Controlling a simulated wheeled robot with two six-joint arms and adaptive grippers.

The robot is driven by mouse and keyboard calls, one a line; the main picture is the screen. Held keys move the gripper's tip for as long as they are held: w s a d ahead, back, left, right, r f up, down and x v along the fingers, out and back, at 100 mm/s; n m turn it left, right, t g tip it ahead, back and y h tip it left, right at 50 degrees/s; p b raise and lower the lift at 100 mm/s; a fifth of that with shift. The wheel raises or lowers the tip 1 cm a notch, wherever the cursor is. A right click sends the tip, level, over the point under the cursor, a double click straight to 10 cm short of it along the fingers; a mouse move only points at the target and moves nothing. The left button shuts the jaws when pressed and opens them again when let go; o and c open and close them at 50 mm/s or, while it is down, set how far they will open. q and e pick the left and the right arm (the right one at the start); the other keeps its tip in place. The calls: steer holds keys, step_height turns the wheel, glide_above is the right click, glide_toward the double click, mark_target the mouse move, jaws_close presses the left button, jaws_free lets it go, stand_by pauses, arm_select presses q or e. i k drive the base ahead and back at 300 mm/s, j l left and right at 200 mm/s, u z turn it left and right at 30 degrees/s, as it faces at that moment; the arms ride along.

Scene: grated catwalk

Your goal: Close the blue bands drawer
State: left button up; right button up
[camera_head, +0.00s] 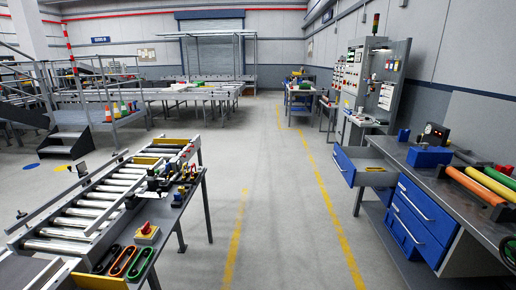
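A grey-topped workbench (440,180) stands on the right with blue-fronted drawers. The upper left drawer (343,165) is pulled out toward the aisle. Its blue front has a pale handle, and its tray is grey inside with a small yellowish item (374,169) in it. Other blue drawers (424,212) sit in the bench and look shut. No label naming bands can be read. Neither of my grippers is in view.
A roller conveyor (95,205) and a small table with tools, a red-knobbed yellow box (147,232) and coloured oval rings (125,261) stand at left. The grey floor aisle (285,200) between yellow lines is clear. Coloured rolls (475,186) lie on the bench.

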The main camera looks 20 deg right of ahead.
mark_target(353, 162)
steer(key=z, duration=1.3)
steer(key=i+j+z, duration=0.45)
steer(key=i+j, duration=0.35)
steer(key=i, duration=0.35)
steer(key=i+j+z, duration=0.45)
steer(key=i+j, duration=0.55)
steer(key=j, duration=0.2)
